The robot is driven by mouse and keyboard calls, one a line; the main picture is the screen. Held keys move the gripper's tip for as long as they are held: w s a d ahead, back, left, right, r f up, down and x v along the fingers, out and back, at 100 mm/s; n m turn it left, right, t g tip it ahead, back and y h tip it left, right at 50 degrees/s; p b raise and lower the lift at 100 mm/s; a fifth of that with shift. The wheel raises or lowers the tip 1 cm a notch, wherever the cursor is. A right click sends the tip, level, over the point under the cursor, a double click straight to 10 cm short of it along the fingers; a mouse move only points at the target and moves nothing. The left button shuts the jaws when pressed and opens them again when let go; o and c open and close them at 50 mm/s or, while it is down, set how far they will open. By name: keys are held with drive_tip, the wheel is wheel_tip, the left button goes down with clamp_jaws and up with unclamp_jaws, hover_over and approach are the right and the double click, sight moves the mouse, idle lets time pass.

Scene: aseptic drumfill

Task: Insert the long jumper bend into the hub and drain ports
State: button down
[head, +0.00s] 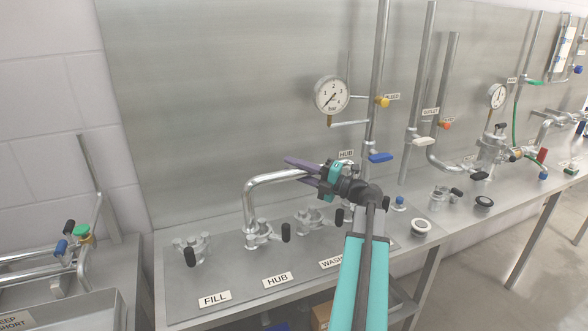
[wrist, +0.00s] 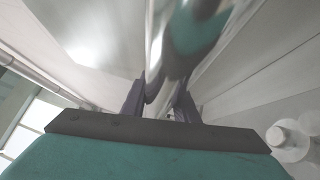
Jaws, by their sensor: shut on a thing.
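The long jumper bend (head: 262,181) is a shiny steel tube, with its left leg upright over the hub port (head: 262,236) behind the HUB label. The foot of that leg meets the port's clamp; I cannot tell whether it is fully seated. My gripper (head: 302,172) is shut on the bend's top run, its purple fingers either side of it. In the wrist view the bend (wrist: 160,70) runs blurred between the fingers, with a teal patch further along.
The fill port (head: 192,249) and wash port (head: 313,218) have open tops. A pressure gauge (head: 331,95) and vertical pipes with a yellow valve (head: 383,102) and a blue handle (head: 381,157) stand behind. Small fittings (head: 421,226) lie right of my arm.

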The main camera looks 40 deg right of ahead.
drive_tip(key=c, duration=1.3)
unclamp_jaws()
drive_tip(key=shift+f, duration=0.1)
drive_tip(key=shift+s, duration=0.1)
drive_tip(key=b+v, duration=0.3)
drive_tip(key=v, duration=1)
drive_tip(key=shift+s, duration=0.3)
drive_tip(key=shift+d, duration=0.1)
